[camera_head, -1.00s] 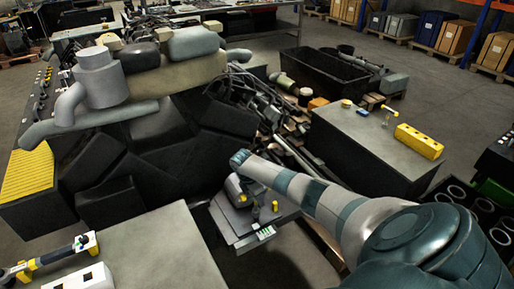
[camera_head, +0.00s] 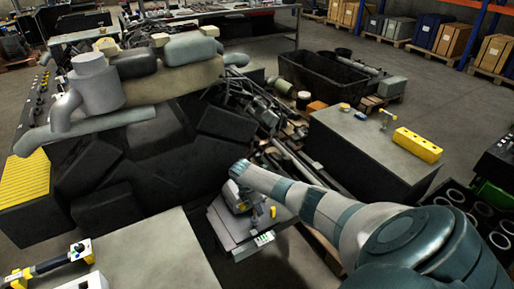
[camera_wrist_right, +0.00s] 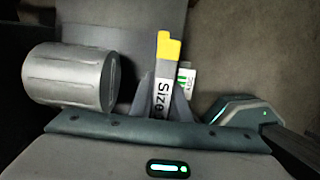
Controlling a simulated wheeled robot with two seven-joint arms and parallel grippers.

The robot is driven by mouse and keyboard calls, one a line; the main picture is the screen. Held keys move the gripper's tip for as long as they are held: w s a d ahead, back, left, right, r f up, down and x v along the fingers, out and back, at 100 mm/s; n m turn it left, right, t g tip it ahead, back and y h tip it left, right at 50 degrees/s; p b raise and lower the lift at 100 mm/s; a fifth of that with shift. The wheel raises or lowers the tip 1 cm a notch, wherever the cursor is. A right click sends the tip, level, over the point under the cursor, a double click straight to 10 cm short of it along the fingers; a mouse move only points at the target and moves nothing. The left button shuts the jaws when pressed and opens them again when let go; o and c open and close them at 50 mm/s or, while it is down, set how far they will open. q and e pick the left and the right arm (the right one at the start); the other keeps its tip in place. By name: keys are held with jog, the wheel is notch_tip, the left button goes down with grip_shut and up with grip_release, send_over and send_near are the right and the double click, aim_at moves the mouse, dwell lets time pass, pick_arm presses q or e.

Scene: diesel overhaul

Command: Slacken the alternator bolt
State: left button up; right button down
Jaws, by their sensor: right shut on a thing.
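In the right wrist view my right gripper (camera_wrist_right: 162,92) is shut on a flat grey tool (camera_wrist_right: 160,75) with a yellow end and a "Size" label. A silver ribbed cylinder (camera_wrist_right: 70,78), apparently the alternator, lies beside it on the left, apart from the tool. In the head view my right arm reaches down to a small grey stand (camera_head: 228,232) by the engine. A grey rounded body (camera_head: 234,196) shows there under the wrist, partly covered. The bolt itself cannot be made out. My left gripper is not in view.
The dark engine (camera_head: 150,165) with grey pipes stands left of the stand. A grey bench (camera_head: 165,250) is at front left, with a yellow-and-black tool (camera_head: 55,262) on it. A dark cabinet (camera_head: 375,150) with a yellow block (camera_head: 417,145) stands to the right.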

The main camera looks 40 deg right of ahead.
jog(key=shift+f, duration=0.1)
jog(key=shift+f+b, duration=0.65)
jog(key=shift+f, duration=0.15)
jog(key=shift+r+p, duration=0.9)
jog(key=shift+f, duration=0.1)
jog(key=m, duration=0.2)
jog(key=shift+a+m+g+y, duration=0.1)
jog(key=shift+m+g+y, duration=0.2)
jog(key=m, duration=0.3)
jog(key=shift+s+a+g, duration=0.15)
jog(key=shift+s+g, duration=0.05)
jog(key=shift+g, duration=0.1)
jog(key=m+y, duration=0.1)
jog(key=m, duration=0.2)
jog(key=shift+s+m+g, duration=0.15)
jog(key=shift+m+g, duration=0.15)
